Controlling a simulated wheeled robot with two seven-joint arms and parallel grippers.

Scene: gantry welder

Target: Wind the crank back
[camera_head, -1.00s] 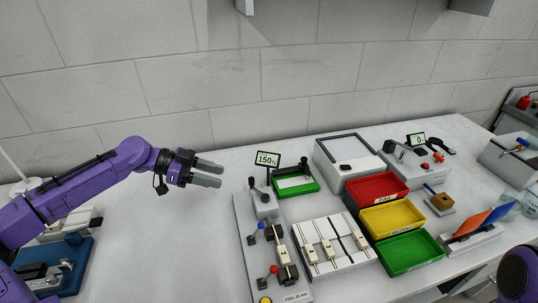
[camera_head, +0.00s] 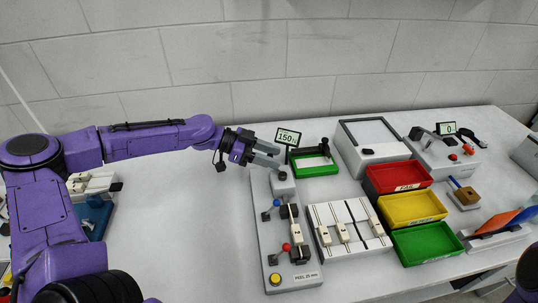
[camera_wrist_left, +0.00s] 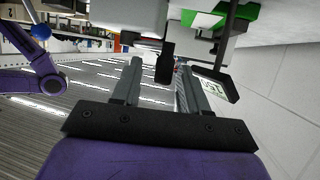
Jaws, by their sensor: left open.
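The long grey fixture (camera_head: 262,235) lies on the table with a grey block (camera_head: 283,184) at its far end. The crank's black handle (camera_wrist_left: 166,62) shows in the left wrist view, between the two fingers; I cannot tell whether they touch it. My left gripper (camera_head: 274,156) is open above the block, and its fingers hide most of the crank in the head view. It also shows in the left wrist view (camera_wrist_left: 160,72). A small display (camera_head: 288,137) behind it reads 150. My right gripper is not in view.
A green-framed tray (camera_head: 315,166) stands just right of the crank. Blue (camera_head: 277,203) and red (camera_head: 287,247) knobbed levers rise from the fixture. Red (camera_head: 372,178), yellow (camera_head: 390,212) and green (camera_head: 402,250) bins stand to the right.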

